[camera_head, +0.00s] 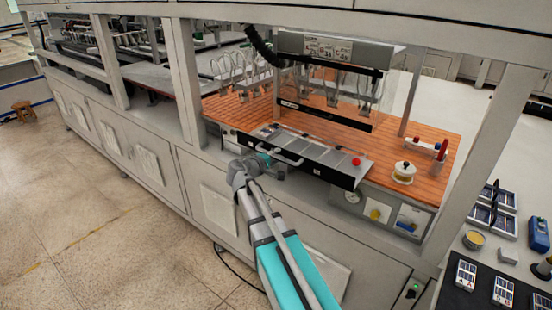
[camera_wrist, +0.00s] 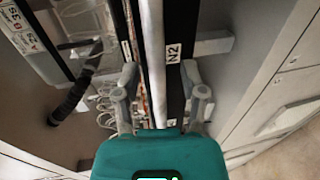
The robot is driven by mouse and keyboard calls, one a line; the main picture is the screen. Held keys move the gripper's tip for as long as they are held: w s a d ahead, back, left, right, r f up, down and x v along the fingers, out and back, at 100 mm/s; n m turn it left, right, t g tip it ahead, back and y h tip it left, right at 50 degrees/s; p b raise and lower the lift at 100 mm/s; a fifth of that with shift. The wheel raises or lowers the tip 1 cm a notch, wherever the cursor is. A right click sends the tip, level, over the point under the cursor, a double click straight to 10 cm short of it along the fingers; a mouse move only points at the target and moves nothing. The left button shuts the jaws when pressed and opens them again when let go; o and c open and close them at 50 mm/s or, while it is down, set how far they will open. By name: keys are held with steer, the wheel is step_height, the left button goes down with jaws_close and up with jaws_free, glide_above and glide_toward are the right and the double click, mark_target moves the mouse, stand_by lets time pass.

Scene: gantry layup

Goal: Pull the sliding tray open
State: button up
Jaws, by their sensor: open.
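The sliding tray (camera_head: 328,172) sits at the front edge of the orange bench, with a black front face and grey panels on top. A pale bar handle (camera_head: 285,157) runs along the left part of its front. In the wrist view the handle (camera_wrist: 153,50) runs lengthwise in front of the black face (camera_wrist: 174,60), beside an "N2" label. My gripper (camera_wrist: 162,95) is open, with one finger on each side of the handle. I cannot tell whether either finger touches it. In the head view my gripper (camera_head: 272,164) is at the handle, partly hidden by my wrist.
An overhead unit (camera_head: 330,75) with hanging hoses stands behind the tray. Grey posts (camera_head: 185,80) flank the bench.

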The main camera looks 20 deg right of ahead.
steer(key=shift+a, duration=0.1)
steer(key=f+v, duration=0.2)
steer(key=v, duration=1)
steer(key=shift+s+a+f, duration=0.2)
steer(key=shift+s+a, duration=0.2)
steer(key=shift+a, duration=0.1)
steer(key=s+d+f+m+g+y, duration=0.2)
steer(key=s+f+m+g+y, duration=0.25)
steer(key=s+f, duration=0.4)
steer(key=s+a+f+m+g+y, duration=0.1)
steer(key=s+a+f+g+y, duration=0.2)
steer(key=s+a+f+y, duration=0.2)
steer(key=s+f+y, duration=0.1)
steer(key=s+y, duration=0.2)
steer(key=y, duration=0.1)
steer(key=shift+s+a+f+m, duration=0.2)
steer(key=shift+s+a+m, duration=0.05)
steer(key=shift+m, duration=0.1)
steer(key=shift+g, duration=0.25)
